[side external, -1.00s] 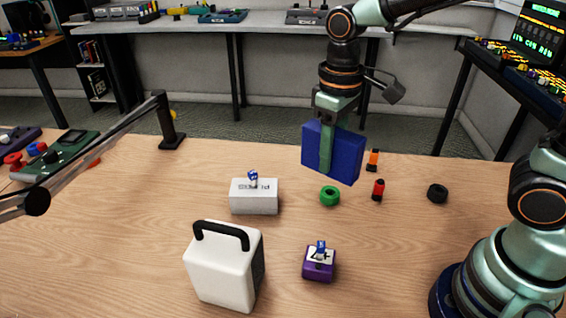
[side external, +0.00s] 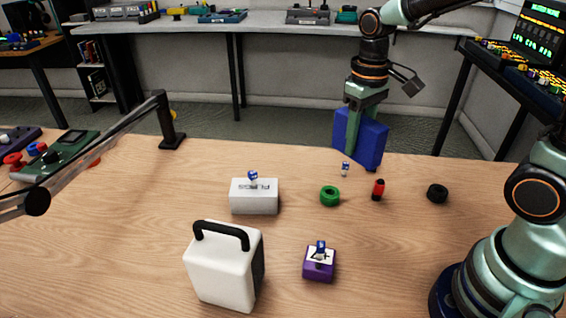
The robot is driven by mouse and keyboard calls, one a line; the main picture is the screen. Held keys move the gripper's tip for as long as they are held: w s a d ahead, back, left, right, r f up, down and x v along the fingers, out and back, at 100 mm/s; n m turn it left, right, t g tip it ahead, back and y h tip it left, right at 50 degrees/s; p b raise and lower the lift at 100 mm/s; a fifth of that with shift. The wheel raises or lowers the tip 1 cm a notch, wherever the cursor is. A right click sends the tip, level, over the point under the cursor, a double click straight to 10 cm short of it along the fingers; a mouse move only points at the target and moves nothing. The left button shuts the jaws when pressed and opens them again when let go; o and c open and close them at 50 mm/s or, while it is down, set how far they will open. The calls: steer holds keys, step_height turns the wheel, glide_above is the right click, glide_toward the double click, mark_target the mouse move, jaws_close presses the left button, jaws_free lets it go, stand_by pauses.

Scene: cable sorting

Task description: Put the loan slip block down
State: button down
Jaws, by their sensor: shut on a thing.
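A blue block (side external: 372,142) hangs upright in my gripper (side external: 355,130), near the back edge of the table. It is the only block in hand, and I can read no slip or lettering on it. My gripper is shut on it from above, with one green finger across its near face. The block's lower edge is close to the tabletop, and I cannot tell whether it touches. A white lettered block (side external: 254,197) lies on the table, left of centre. A purple block (side external: 319,264) with a white top sits nearer the front.
A small blue-and-white piece (side external: 345,169), a green ring (side external: 329,196), a red-and-black piece (side external: 378,190) and a black ring (side external: 437,193) lie around the block's near side. A white case with a black handle (side external: 211,280) stands at the front. Wood between them is clear.

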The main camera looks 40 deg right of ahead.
steer(key=s+a+r+n, duration=0.2)
steer(key=a+n, duration=0.2)
steer(key=a, duration=0.8)
steer(key=n, duration=0.5)
glide_above(295, 306)
step_height(295, 306, down, 19)
steer(key=shift+r, duration=0.15)
steer(key=shift+c, duration=2.2)
jaws_free()
